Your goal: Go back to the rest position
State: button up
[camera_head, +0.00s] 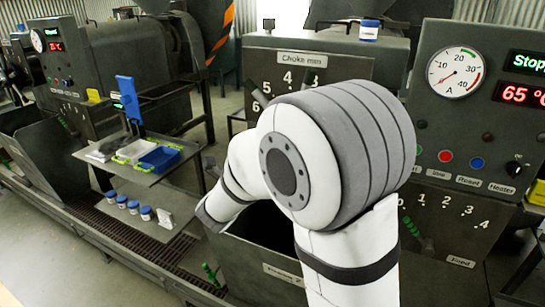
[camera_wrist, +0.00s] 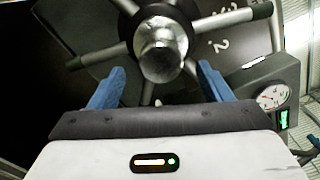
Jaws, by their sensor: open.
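In the wrist view my gripper (camera_wrist: 160,88) shows two blue fingers spread wide apart, with nothing between them that I can see held. Beyond the fingertips is a handwheel (camera_wrist: 160,45) with a shiny round metal hub and several spokes. I cannot tell whether the fingers touch it. In the head view my white and grey arm fills the middle and reaches over the choke panel (camera_head: 300,75); my gripper is hidden there behind the arm.
A control panel (camera_head: 470,140) with gauge and buttons stands at the right. A shelf stand (camera_head: 140,170) with trays is at the left, with several blue-lidded jars (camera_head: 128,205) on its lower shelf. Another jar (camera_head: 369,29) stands on the machine top. A dark bin (camera_head: 265,235) lies below my arm.

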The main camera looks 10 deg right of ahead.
jog(key=shift+s+a, duration=0.35)
jog(key=shift+s, duration=0.15)
jog(key=s+d+f+m+g+y+b, duration=0.1)
jog(key=s+d+f+m+g, duration=0.2)
jog(key=s+d+m+g, duration=0.45)
jog(key=s+d+f+m+g, duration=0.2)
jog(key=s+d+m+g, duration=0.15)
jog(key=s+m, duration=0.8)
jog(key=s+a+f+m+y, duration=0.2)
jog(key=s+a+m+y, duration=0.1)
jog(key=m, duration=0.7)
jog(key=s+a+f+m+y+b, duration=0.1)
jog(key=s+a+m+y, duration=0.3)
jog(key=m, duration=0.7)
jog(key=s+y, duration=0.1)
jog(key=y, duration=0.1)
jog(key=shift+s+a+f+y+b, duration=0.15)
jog(key=shift+a+f+y+b, duration=0.1)
jog(key=shift+f+y+b, duration=0.1)
jog(key=shift+a+m, duration=0.25)
jog(key=shift+m, duration=0.35)
